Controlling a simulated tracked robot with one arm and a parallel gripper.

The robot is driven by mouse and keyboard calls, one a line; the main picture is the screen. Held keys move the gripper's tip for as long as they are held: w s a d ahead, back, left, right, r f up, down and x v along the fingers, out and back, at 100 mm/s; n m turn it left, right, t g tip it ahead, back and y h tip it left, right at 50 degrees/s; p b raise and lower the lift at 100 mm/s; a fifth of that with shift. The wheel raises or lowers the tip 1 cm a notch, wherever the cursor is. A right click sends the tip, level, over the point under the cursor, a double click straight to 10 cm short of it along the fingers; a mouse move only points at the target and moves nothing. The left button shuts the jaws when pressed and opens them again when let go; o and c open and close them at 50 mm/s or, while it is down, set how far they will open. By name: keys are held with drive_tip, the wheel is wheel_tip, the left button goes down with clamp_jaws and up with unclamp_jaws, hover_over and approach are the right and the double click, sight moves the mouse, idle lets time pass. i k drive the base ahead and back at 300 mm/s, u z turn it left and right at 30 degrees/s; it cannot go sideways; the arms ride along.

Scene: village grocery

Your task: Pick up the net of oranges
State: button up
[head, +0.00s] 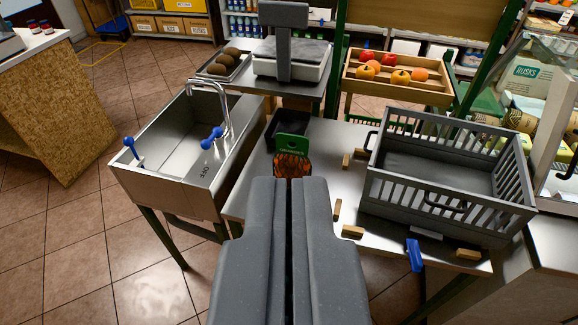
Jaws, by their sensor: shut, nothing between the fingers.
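The net of oranges (291,167) has a green label at its top. It stands on the grey counter (327,139) beyond my gripper, in front of a dark tray. My gripper (288,182) is shut and empty, large in the lower middle of the view. Its tips point at the net and hide the net's lower part. I cannot tell whether the tips touch the net.
A grey slatted crate (448,213) stands to the right, with small wooden blocks (352,231) beside it. A steel sink (186,142) with a tap is on the left. A scale (292,60) and a wooden fruit tray (398,92) stand behind.

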sight(292, 165)
drive_tip(key=z, duration=0.1)
drive_tip(key=i, duration=0.85)
drive_tip(key=u, duration=2.65)
drive_tip(key=i, duration=0.7)
drive_tip(key=z, duration=3.45)
